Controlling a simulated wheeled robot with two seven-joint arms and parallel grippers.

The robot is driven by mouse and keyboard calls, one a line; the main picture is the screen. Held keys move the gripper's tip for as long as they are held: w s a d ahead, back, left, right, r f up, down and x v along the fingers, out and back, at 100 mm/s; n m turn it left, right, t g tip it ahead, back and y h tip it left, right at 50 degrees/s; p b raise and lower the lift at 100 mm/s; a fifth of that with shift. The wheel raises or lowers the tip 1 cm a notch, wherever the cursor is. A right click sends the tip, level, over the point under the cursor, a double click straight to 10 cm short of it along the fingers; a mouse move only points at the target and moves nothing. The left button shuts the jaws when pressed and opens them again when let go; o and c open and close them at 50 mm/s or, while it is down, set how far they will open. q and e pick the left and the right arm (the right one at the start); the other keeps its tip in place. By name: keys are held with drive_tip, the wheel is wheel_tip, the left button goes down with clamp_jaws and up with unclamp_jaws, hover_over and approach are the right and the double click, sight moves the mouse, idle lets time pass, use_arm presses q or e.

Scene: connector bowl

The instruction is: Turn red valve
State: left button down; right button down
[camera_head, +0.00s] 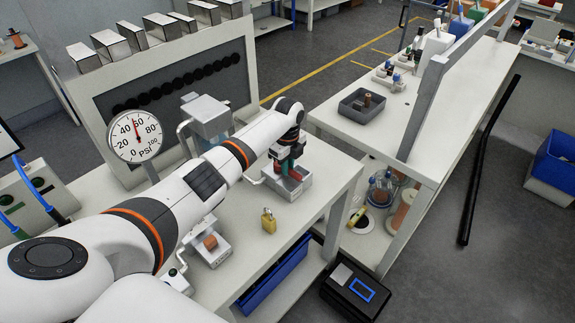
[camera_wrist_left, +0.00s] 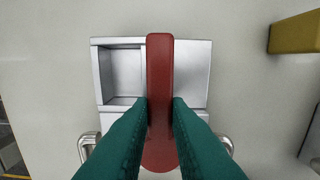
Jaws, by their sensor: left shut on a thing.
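The red valve handle (camera_wrist_left: 160,75) stands over a silver metal block (camera_wrist_left: 193,75) in the left wrist view. My left gripper (camera_wrist_left: 160,110) has its green fingers on both sides of the handle and is shut on it. In the head view the left gripper (camera_head: 283,168) reaches down onto the same valve block (camera_head: 292,187) at the table's right side. Most of the handle is hidden there by the gripper. My right gripper does not show.
A yellow padlock (camera_head: 268,221) stands on the table in front of the valve. A pressure gauge (camera_head: 135,137) stands at the left, its needle near 50. A metal box with a brown block (camera_head: 210,242) sits near the front edge. A second table (camera_head: 370,130) is at the right.

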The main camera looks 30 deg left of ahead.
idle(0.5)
use_arm(q)
drive_tip(key=c, duration=1.4)
unclamp_jaws()
drive_tip(key=shift+d, duration=0.1)
drive_tip(key=shift+o, duration=0.2)
drive_tip(key=shift+r, duration=0.1)
wheel_tip(320, 180, up, 12)
drive_tip(key=b, duration=0.2)
